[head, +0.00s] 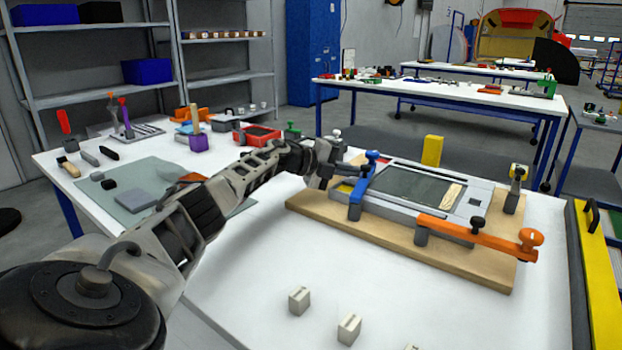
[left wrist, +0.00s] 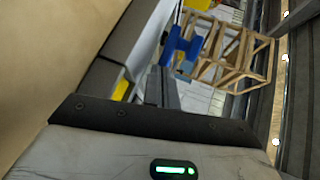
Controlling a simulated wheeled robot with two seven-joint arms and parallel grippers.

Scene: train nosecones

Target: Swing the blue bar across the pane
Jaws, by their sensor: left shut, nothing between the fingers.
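The blue bar (head: 362,184) has a knob at its far end and lies along the left side of the dark pane (head: 418,187). The pane sits in a pale frame on a wooden board (head: 345,222). My left gripper (head: 343,169) is shut and empty, just left of the bar near its knob end; I cannot tell whether they touch. The left wrist view shows a blue part (left wrist: 180,48) beyond the grey fingers (left wrist: 165,88). An orange bar (head: 472,237) lies along the pane frame's near edge. My right gripper is not in view.
A yellow block (head: 432,150) stands behind the frame, and a dark clamp post (head: 515,188) at its right. Small pale blocks (head: 299,300) stand on the white table in front. Tools and a grey mat (head: 150,185) lie at the left.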

